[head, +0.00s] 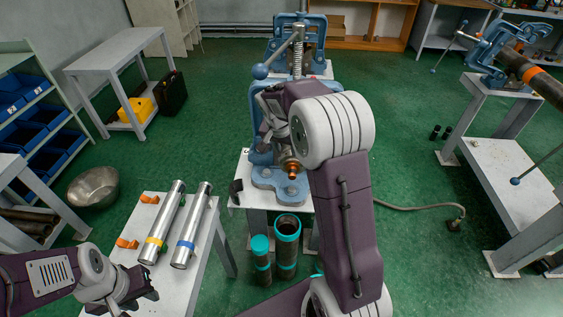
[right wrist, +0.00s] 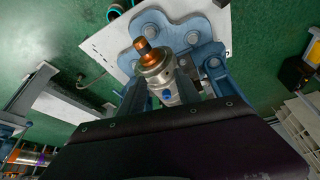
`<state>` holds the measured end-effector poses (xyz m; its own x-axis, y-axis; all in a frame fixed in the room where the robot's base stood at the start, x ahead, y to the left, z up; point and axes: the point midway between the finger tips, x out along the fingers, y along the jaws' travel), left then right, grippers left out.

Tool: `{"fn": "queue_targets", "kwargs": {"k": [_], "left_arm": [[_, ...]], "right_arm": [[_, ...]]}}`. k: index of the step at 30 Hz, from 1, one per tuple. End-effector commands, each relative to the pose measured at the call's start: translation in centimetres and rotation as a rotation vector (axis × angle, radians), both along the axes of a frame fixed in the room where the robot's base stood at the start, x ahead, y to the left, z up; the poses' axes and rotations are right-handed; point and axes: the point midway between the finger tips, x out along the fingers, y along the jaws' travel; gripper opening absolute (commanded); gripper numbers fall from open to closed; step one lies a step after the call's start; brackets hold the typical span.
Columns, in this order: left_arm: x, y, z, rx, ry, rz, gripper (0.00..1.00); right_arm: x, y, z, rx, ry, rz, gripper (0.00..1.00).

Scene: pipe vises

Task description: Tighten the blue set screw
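The nearest blue pipe vise (head: 278,184) stands on a pale table in the middle of the head view. A copper-tipped fitting (head: 292,170) sticks out of it. In the right wrist view its grey metal collar (right wrist: 160,76) shows below the copper end (right wrist: 146,52). A small blue spot on the collar, which looks like the blue set screw (right wrist: 168,95), faces this camera. My right gripper (head: 268,128) is at the vise. Dark finger-like parts flank the collar; whether they touch it is unclear. My left gripper (head: 143,297) is open and empty, low on the left.
Two metal tubes, one with a yellow band (head: 163,222) and one with a blue band (head: 193,224), lie on the left table beside orange clips (head: 127,243). Dark pipes with teal ends (head: 286,245) stand before the vise table. Another vise (head: 495,55) holds a pipe at right.

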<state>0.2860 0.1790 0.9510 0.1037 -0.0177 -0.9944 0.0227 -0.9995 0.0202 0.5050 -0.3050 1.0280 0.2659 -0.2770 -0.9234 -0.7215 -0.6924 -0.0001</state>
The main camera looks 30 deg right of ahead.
Motion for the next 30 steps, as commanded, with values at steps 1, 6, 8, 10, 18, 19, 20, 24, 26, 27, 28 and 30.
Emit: {"fn": "queue_targets", "kwargs": {"k": [1, 6, 8, 10, 18, 19, 20, 24, 26, 27, 28, 30], "left_arm": [[0.0, 0.0, -0.7, 0.000, 0.000, 0.000, 0.34], [0.0, 0.0, -1.3, 0.000, 0.000, 0.000, 0.34], [0.0, 0.0, -1.4, 0.000, 0.000, 0.000, 0.34], [0.0, 0.0, -1.5, 0.000, 0.000, 0.000, 0.34], [0.0, 0.0, -1.4, 0.000, 0.000, 0.000, 0.34], [0.0, 0.0, -1.4, 0.000, 0.000, 0.000, 0.34], [0.0, 0.0, -1.4, 0.000, 0.000, 0.000, 0.34], [0.0, 0.0, -1.4, 0.000, 0.000, 0.000, 0.34], [0.0, 0.0, -1.4, 0.000, 0.000, 0.000, 0.34], [0.0, 0.0, -1.4, 0.000, 0.000, 0.000, 0.34], [0.0, 0.0, -1.4, 0.000, 0.000, 0.000, 0.34], [0.0, 0.0, -1.4, 0.000, 0.000, 0.000, 0.34]], "right_arm": [[-0.8, 0.9, -0.3, 0.000, -0.001, 0.004, 0.40], [-2.6, 2.8, -0.1, -0.001, -0.001, 0.002, 0.40], [-2.9, 3.1, -0.1, 0.000, -0.001, 0.000, 0.40], [-3.2, 3.4, 0.0, 0.000, -0.001, 0.001, 0.40], [-3.3, 3.4, 0.0, 0.000, 0.000, 0.000, 0.40], [-3.3, 3.4, 0.0, 0.000, 0.000, 0.000, 0.40], [-3.3, 3.4, 0.0, 0.000, 0.000, 0.000, 0.40], [-3.2, 3.4, 0.0, 0.000, 0.000, 0.000, 0.40], [-3.1, 3.7, 0.5, 0.000, -0.012, 0.007, 0.40], [-3.3, 4.1, 1.2, -0.001, -0.025, 0.016, 0.40], [-4.4, 4.5, 1.0, 0.006, -0.012, 0.019, 0.40], [-7.5, 6.1, -0.5, 0.046, 0.035, 0.036, 0.40]]}}
